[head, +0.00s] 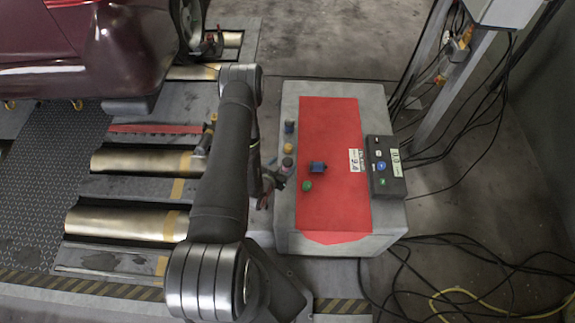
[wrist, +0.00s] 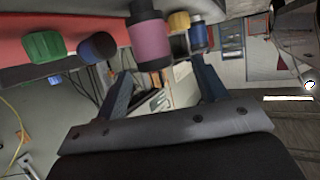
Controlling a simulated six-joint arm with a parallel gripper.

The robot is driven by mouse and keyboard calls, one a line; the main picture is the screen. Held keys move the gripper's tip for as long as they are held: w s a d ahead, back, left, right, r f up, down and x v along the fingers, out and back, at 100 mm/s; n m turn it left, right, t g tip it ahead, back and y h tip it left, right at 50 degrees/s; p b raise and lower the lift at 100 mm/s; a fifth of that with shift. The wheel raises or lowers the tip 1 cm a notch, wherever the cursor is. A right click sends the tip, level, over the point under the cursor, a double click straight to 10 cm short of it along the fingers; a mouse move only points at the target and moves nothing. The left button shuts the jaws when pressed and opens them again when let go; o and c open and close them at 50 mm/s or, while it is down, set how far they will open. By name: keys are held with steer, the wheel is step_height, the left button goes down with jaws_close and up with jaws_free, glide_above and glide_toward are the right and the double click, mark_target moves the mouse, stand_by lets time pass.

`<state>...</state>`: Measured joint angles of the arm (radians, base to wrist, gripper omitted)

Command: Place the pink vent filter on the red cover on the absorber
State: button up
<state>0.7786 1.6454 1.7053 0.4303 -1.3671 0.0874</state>
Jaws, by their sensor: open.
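The pink vent filter (head: 287,163) has a dark cap and stands on the grey left margin of the absorber (head: 289,228), beside the red cover (head: 330,205). In the wrist view the pink vent filter (wrist: 152,42) appears ahead of the fingers, within the gap between them. My gripper (head: 273,181) is open and low at the absorber's left edge, close to the filter. The wrist view shows both fingers apart (wrist: 163,72), with no visible grip on the filter. The red cover (wrist: 50,22) also shows at the upper left of the wrist view.
On the red cover are a blue part (head: 317,168) and a green part (head: 307,186). A yellow part (head: 288,148) and a dark blue part (head: 289,127) stand beyond the filter. A black control box (head: 385,168) sits at the right edge. The cover's far end is clear.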

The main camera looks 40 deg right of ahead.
mark_target(286, 163)
steer(key=x, duration=0.5)
steer(key=shift+s+d+f, duration=0.15)
steer(key=shift+d, duration=0.2)
steer(key=c, duration=1.1)
